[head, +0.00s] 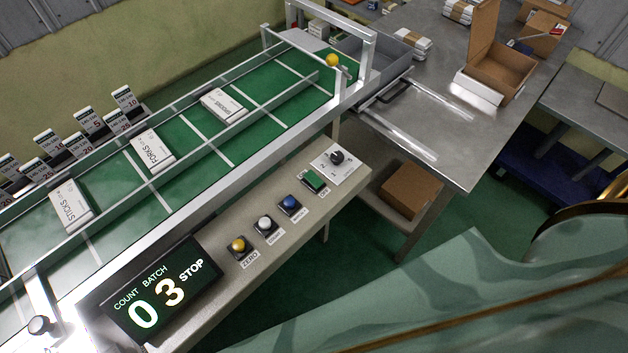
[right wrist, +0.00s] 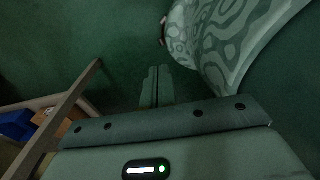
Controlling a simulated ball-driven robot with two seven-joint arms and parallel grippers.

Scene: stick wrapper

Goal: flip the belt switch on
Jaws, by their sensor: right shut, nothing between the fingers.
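The control panel (head: 290,215) runs along the belt's near side. At its right end, a green rocker-like switch (head: 314,182) sits beside a dark rotary knob (head: 337,158) on a white plate. The small labels there are too blurred to tell which one is the belt switch. The counter display (head: 160,290) reads COUNT 0, BATCH 3, STOP. My right gripper (right wrist: 158,72) shows in the right wrist view, shut and empty over the dark green floor, with no panel near its fingers. Neither gripper shows in the head view.
The green belt (head: 185,182) carries white packs marked STICKS (head: 71,207), FORKS (head: 153,150) and another (head: 222,103). Yellow, white and blue buttons line the panel. A metal table (head: 450,140) with an open carton (head: 497,65) stands at right. My arm covers the lower right.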

